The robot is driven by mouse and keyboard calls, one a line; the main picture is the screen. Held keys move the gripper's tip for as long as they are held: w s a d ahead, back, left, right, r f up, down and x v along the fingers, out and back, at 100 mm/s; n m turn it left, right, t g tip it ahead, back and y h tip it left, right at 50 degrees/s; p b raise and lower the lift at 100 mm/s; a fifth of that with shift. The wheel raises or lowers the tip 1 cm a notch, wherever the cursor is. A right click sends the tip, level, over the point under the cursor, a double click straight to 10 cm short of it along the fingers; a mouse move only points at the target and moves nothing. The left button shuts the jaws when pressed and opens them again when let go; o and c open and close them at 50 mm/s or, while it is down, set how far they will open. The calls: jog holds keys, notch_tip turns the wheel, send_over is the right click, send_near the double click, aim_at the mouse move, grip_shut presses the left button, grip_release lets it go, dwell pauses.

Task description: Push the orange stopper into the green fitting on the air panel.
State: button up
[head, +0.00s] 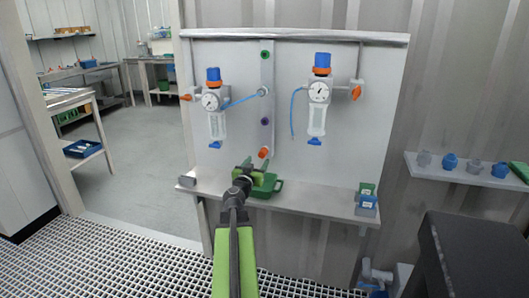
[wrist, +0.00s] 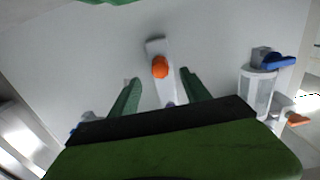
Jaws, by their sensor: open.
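The air panel (head: 230,60) stands ahead with a vertical grey strip in its middle. The green fitting (head: 265,54) is at the strip's top. An orange piece (head: 264,152) sits at the strip's lower end; I cannot tell whether it is the stopper or a fitting. In the wrist view, which appears upside down, the orange piece (wrist: 160,67) shows beyond and between my fingers. My gripper (head: 255,163) is open, low in front of the panel, near that piece. In the wrist view my gripper (wrist: 159,77) has nothing visibly held between its fingers.
Two regulators (head: 212,100) (head: 319,92) flank the strip. A blue tube (head: 293,115) hangs at the right one. A green tray (head: 274,188) lies on the ledge (head: 320,203) below. A dark block (head: 475,255) stands at the right front.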

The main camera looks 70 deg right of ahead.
aim_at(261, 156)
jog(key=d, duration=0.7)
jog(key=shift+w+d, duration=0.1)
jog(key=shift+w, duration=0.05)
dwell(0.7)
grip_shut()
dwell(0.3)
jog(key=shift+a, duration=3.05)
jog(key=shift+s, duration=0.25)
